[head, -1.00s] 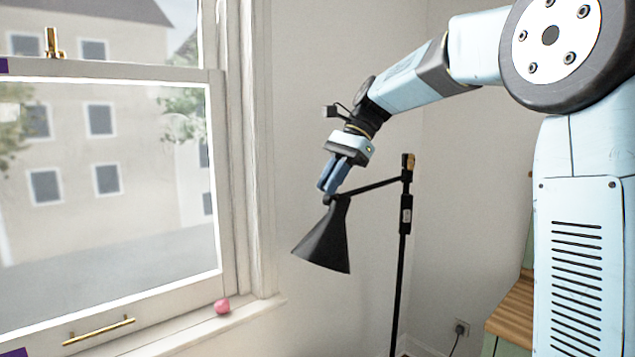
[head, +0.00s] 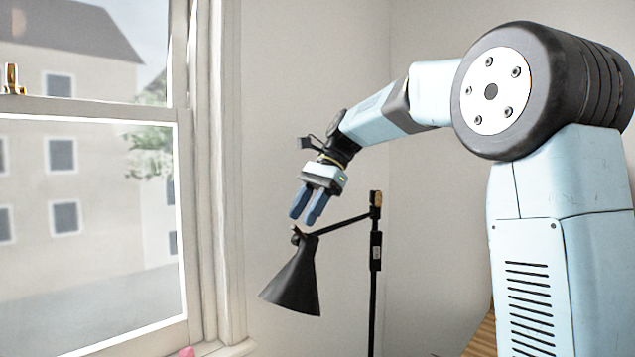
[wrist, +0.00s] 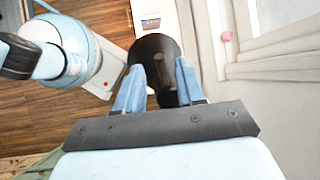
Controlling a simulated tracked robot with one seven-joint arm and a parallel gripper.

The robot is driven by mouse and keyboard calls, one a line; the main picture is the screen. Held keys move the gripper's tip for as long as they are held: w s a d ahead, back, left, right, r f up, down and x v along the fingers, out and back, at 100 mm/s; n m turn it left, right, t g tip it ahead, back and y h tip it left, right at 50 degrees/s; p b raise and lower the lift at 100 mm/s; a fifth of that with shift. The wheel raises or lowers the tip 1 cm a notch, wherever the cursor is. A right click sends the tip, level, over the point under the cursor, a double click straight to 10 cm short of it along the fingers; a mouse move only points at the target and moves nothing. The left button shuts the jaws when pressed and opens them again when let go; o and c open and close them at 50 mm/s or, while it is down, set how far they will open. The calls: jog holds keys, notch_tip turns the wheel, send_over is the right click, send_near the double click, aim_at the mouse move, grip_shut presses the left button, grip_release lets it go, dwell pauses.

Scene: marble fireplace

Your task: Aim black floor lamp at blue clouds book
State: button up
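The black floor lamp (head: 292,279) stands by the window in the head view, its cone shade hanging tilted with the wide end down and to the left. Its arm joins a black upright pole to the right. My gripper (head: 306,221) is open and empty just above the narrow top of the shade, seemingly apart from it. In the wrist view the dark shade (wrist: 153,50) lies beyond and between the spread blue fingers (wrist: 157,82). I cannot make out a blue clouds book in either view.
A pink round object (wrist: 227,36) sits on the window sill. A white item with a small picture (wrist: 150,18) shows beyond the shade; I cannot tell what it is. The window (head: 90,230) is close on the left. Wooden floor (wrist: 100,20) shows in the wrist view.

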jog(key=v, duration=1.1)
jog(key=shift+d, duration=0.15)
